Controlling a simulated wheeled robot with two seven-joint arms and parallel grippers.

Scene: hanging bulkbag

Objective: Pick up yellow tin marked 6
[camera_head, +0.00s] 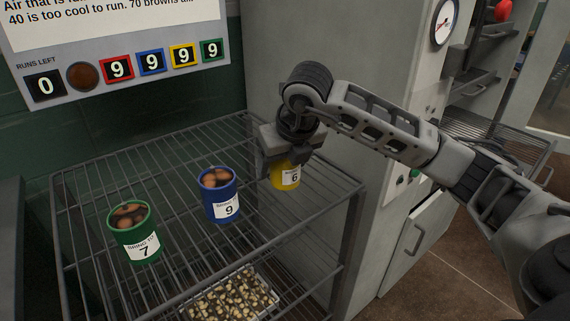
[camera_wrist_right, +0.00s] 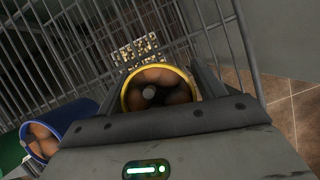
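The yellow tin marked 6 (camera_head: 287,178) stands at the right end of a row of tins on the wire shelf. My right gripper (camera_head: 279,164) is above it, its fingers reaching down around the tin and covering part of it. In the right wrist view the tin's yellow rim (camera_wrist_right: 129,93) and brown round contents show between the two fingers. The fingers lie close along both sides of the tin; whether they press on it is unclear. The tin looks upright and level with its neighbours. My left gripper is not in view.
A blue tin marked 9 (camera_head: 220,196) and a green tin marked 7 (camera_head: 136,234) stand to the left on the wire shelf (camera_head: 185,268). A tray of pale pieces (camera_head: 232,301) lies below. A grey cabinet (camera_head: 375,235) rises close on the right.

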